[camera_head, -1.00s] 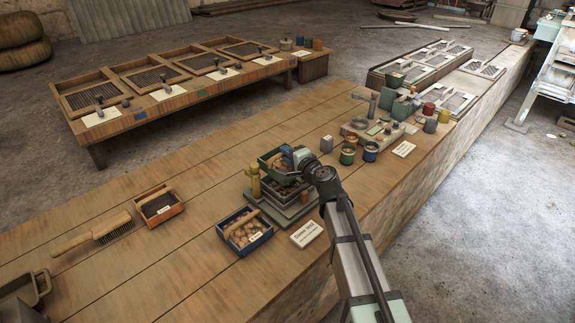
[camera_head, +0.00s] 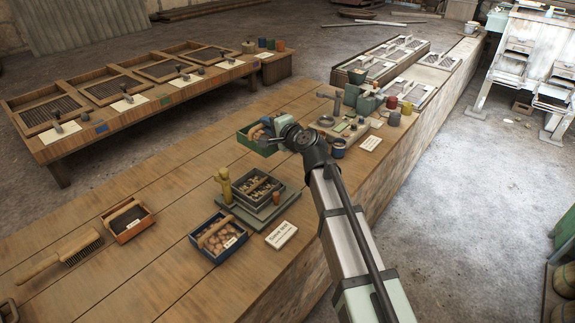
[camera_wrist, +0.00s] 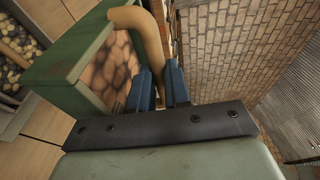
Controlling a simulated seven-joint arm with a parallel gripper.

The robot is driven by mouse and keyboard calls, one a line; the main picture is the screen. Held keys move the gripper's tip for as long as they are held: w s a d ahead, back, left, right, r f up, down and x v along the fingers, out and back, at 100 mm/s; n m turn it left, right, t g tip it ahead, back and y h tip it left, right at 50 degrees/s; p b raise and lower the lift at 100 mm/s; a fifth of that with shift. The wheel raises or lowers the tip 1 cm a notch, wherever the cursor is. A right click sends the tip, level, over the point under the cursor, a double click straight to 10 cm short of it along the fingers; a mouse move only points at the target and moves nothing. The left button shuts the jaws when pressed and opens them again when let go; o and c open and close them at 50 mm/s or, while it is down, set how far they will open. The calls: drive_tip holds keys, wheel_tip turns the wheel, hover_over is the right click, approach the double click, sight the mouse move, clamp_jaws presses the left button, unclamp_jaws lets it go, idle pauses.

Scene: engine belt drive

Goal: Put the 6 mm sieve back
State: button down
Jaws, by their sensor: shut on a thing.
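My gripper (camera_head: 279,124) is shut on the tan handle (camera_wrist: 152,38) of a green-walled box-shaped sieve (camera_head: 256,144). In the wrist view the sieve (camera_wrist: 70,55) hangs beside the blue fingers, with brown, rounded shapes inside its rim. I cannot read a size on it. In the head view it appears up and right of the sieve stack (camera_head: 258,188), apart from it. The stack's dark top frame is open and holds small pale stones. A blue box (camera_head: 206,255) with a wooden handle, stones and a label stands at the stack's front left.
An orange tray (camera_head: 126,233) and a brush (camera_head: 60,262) lie to the left. A yellow bottle (camera_head: 225,187) stands at the stack's left. A white card (camera_head: 281,235) lies in front. Cups and a green device (camera_head: 367,103) stand at the right. Clear bench lies behind the stack.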

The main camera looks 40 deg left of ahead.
drive_tip(key=w+d+f+m+t, duration=0.1)
drive_tip(key=w+d+f, duration=0.1)
drive_tip(key=w+f, duration=0.55)
drive_tip(key=w+d+f+t, duration=0.1)
drive_tip(key=w+d+f, duration=0.1)
drive_tip(key=w+f, duration=0.55)
drive_tip(key=shift+a+f+n+g, duration=0.3)
drive_tip(key=shift+f+g, duration=0.15)
drive_tip(key=shift+f, duration=0.8)
drive_tip(key=shift+a+f+n+g, duration=0.3)
drive_tip(key=shift+f+g, duration=0.2)
drive_tip(key=shift+f, duration=0.8)
drive_tip(key=shift+a+f+n+g, duration=0.2)
drive_tip(key=shift+a+f+g, duration=0.2)
drive_tip(key=shift+f, duration=0.85)
drive_tip(key=c, duration=1.1)
unclamp_jaws()
drive_tip(key=shift+f, duration=0.15)
